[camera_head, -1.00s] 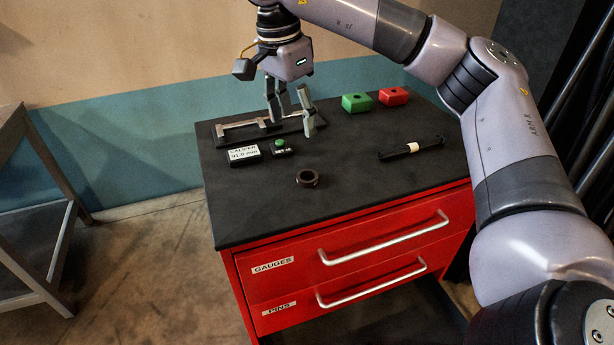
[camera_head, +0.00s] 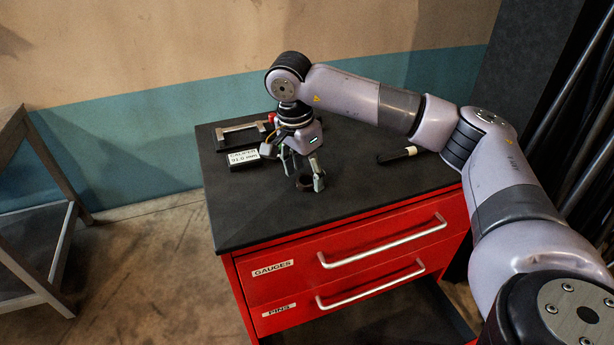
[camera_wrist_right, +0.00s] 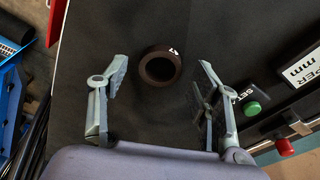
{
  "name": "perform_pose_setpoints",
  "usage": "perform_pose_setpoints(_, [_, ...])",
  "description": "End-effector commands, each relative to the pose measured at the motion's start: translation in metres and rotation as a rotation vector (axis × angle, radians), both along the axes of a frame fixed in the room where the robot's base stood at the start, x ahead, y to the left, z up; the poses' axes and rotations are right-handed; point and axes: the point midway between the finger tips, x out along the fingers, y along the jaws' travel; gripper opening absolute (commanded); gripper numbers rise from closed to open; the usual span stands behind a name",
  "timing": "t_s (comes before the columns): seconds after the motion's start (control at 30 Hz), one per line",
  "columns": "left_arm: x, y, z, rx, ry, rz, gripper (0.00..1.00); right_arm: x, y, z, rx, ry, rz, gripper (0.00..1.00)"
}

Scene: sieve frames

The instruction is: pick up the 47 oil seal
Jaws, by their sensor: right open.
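The 47 oil seal (camera_wrist_right: 144,76) is a dark brown ring with a white "47" mark on its rim, lying flat on the black cabinet top. In the head view the seal (camera_head: 303,184) is partly hidden by my right gripper (camera_head: 305,181). The right wrist view shows that gripper (camera_wrist_right: 160,75) open, one finger on each side of the seal. Both fingers stand apart from the ring, with the left finger closer to it than the right. My left gripper is in neither view.
A green SET button (camera_wrist_right: 252,108) sits near the right finger. A black rod with a white band (camera_head: 396,154) lies to the right. The cabinet top's front is clear.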

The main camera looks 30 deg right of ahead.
Motion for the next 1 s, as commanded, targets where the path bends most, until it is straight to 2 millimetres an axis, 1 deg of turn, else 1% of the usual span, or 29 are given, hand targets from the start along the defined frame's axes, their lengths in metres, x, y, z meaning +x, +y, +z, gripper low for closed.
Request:
perform_pose_setpoints(0.1, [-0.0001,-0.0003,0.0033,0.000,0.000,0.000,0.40,-0.0005,-0.0009,-0.0081,0.000,0.001,0.001,0.58])
perform_pose_setpoints(0.33, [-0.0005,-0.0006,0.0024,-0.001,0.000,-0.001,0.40,-0.0001,-0.0008,-0.0097,0.000,0.000,0.001,0.57])
perform_pose_setpoints(0.9, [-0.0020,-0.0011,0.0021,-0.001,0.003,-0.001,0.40,-0.0001,-0.0007,-0.0092,0.001,0.000,0.001,0.19])
perform_pose_setpoints(0.93, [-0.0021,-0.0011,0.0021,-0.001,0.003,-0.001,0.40,-0.0001,-0.0007,-0.0092,0.001,0.000,0.001,0.17])
perform_pose_setpoints(1.0, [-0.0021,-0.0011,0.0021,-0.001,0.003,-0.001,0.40,0.0000,-0.0007,-0.0091,0.001,-0.001,0.001,0.16])
